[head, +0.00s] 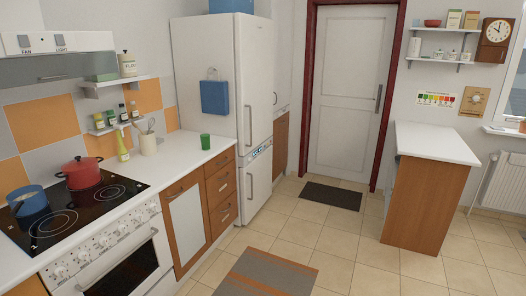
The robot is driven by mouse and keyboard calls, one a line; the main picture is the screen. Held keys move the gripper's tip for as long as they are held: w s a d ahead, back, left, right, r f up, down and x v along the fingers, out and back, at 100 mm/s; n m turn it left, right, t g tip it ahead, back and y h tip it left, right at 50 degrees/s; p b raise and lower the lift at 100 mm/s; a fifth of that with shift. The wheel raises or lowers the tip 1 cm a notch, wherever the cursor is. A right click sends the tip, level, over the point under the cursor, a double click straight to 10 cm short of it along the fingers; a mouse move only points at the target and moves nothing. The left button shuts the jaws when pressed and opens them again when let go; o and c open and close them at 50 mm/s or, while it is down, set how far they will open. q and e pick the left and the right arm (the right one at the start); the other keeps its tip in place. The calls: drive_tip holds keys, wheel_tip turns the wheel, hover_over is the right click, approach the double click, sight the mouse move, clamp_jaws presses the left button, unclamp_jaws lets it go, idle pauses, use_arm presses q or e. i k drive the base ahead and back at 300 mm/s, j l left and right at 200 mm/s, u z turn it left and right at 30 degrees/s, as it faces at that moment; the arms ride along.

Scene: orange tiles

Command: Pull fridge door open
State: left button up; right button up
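The white fridge (258,75) stands at the end of the left counter, in the middle left of the head view. It has a tall upper door and a shorter lower door (257,180). Both doors look shut. A vertical handle (249,125) is on the upper door and another handle (250,187) is on the lower door. A blue bag (214,96) hangs on the fridge's side. Neither of my grippers shows in the view.
The counter (185,157) with a green cup (205,141) runs along the left, beside a stove (70,215) with a red pot (82,172). The tiled floor (330,240) before the fridge is open, with a striped rug (265,275) and dark mat (332,195). A white-topped cabinet (425,195) stands right.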

sight(254, 35)
drive_tip(key=i, duration=3.4)
